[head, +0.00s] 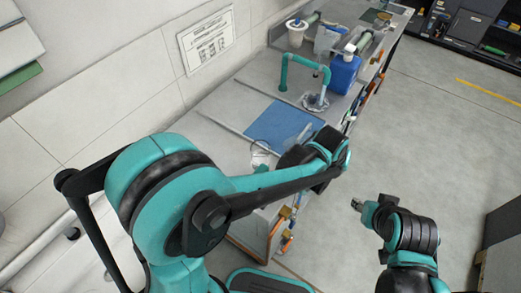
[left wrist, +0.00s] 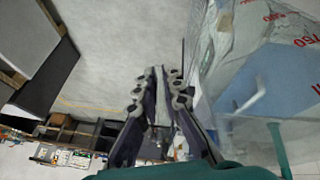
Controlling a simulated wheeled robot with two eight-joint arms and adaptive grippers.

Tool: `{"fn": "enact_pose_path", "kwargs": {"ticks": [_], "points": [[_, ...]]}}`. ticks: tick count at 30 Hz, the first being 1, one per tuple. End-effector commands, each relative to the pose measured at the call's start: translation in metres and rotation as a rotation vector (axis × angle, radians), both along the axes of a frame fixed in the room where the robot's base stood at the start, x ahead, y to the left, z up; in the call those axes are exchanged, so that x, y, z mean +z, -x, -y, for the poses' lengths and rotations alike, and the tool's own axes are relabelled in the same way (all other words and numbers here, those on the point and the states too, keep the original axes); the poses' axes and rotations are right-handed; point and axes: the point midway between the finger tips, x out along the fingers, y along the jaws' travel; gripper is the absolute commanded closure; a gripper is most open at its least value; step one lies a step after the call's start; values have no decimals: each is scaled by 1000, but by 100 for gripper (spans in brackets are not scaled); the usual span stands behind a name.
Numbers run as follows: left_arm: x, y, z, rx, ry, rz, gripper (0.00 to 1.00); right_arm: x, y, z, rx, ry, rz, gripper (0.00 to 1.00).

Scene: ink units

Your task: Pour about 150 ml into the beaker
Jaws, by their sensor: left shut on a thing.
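My left gripper (head: 313,150) is over the bench, beside the blue mat (head: 268,126). In the left wrist view its two fingers (left wrist: 160,85) are close together, shut on a thin pale part between them. A large clear vessel with red markings (left wrist: 285,30) fills the right of that view; the thin part looks like its handle, though the join is not clear. In the head view a small clear beaker (head: 260,156) stands left of my left gripper, partly hidden by my arm. Liquid levels cannot be read. My right gripper (head: 357,204) hangs over the floor, away from the bench.
A teal tap (head: 305,60) rises over a sink beyond the mat. A blue bottle (head: 343,75), a white tub (head: 296,32) and a clear container (head: 326,40) stand at the far end. The wall runs along the left; open floor (head: 430,130) lies right.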

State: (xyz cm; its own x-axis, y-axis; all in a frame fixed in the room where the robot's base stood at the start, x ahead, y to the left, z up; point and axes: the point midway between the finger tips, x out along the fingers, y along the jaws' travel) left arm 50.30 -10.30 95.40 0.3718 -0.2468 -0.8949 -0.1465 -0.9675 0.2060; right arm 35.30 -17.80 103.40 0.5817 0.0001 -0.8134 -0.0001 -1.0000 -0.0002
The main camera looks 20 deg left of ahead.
Motion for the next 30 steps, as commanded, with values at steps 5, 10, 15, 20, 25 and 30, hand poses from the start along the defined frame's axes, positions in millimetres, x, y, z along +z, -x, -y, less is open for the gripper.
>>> {"fn": "enact_pose_path", "kwargs": {"ticks": [5, 10, 15, 20, 25, 30], "points": [[-15, 0, 6, -3, -137, 8, 100, -10, 0, 0, 0, 0, 0, 60], [-19, 0, 7, -2, -225, 14, 100, -13, 0, 0, 0, 0, 0, 60], [-20, 0, 6, -1, -259, 17, 100, -14, 0, 0, 0, 0, 0, 60], [-19, 0, 6, 0, -262, 17, 100, -14, 0, 0, 0, 0, 0, 60], [-20, 0, 6, 0, -261, 16, 100, -14, 0, 0, 0, 0, 0, 60], [-20, 0, 6, -1, -260, 16, 100, -14, 0, 0, 0, 0, 0, 60]]}}
